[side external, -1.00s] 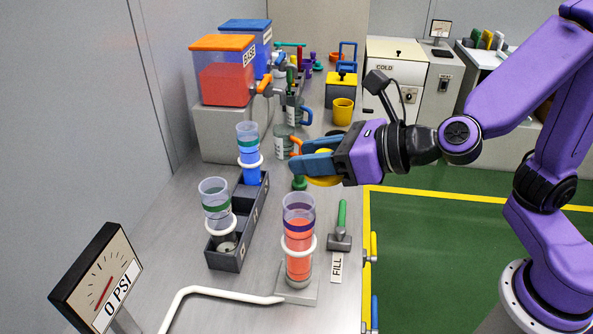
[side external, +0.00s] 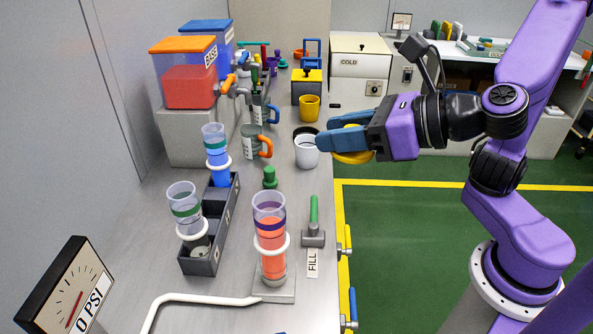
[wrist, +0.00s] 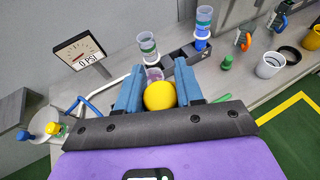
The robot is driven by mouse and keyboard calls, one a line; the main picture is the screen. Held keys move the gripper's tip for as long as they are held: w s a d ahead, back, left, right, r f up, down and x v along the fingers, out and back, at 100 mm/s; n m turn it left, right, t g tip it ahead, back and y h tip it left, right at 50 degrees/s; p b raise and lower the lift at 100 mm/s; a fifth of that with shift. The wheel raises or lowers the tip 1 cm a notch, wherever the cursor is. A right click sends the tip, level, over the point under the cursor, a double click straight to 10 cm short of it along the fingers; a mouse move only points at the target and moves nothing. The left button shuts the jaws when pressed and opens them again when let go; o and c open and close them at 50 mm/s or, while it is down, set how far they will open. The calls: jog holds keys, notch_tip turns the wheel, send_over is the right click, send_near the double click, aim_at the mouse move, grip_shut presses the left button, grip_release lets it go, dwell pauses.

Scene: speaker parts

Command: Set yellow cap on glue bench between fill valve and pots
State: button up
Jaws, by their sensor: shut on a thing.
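My gripper (side external: 345,145) has its blue fingers closed on the yellow cap (side external: 352,157), held in the air at the bench's right edge in the side view. In the wrist view the cap (wrist: 160,95) shows between the fingers. The steel bench (side external: 225,275) runs below and to the left. A yellow mug (side external: 309,107) stands farther back. A FILL label (side external: 312,262) lies near the front; I cannot tell which part is the fill valve.
A clear cylinder of red liquid (side external: 270,245) stands at the front. A dark rack (side external: 205,255) holds two cylinders. Handled grey mugs (side external: 252,143) stand left of the pot. Bare bench shows around the stopper.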

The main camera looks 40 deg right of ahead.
jog(key=w+d+f+m+h, duration=0.3)
jog(key=w+f+m+h, duration=0.2)
jog(key=w+f, duration=0.1)
jog(key=w+d+f+m+h, duration=0.3)
jog(key=w+f+m+h, duration=0.15)
jog(key=w+f, duration=0.2)
jog(key=w+d+f+m+g+h, duration=0.4)
jog(key=d+f+m+g+h, duration=0.3)
jog(key=d+f, duration=0.4)
jog(key=t, duration=0.1)
send_over(294, 185)
jog(key=s, duration=0.1)
jog(key=shift+h, duration=0.35)
notch_tip(294, 185, down, 8)
jog(key=shift+s+r, duration=0.1)
jog(key=shift+r, duration=0.05)
jog(key=shift+w+f, duration=0.7)
jog(key=shift+f, duration=1.55)
jog(key=shift+f, duration=0.2)
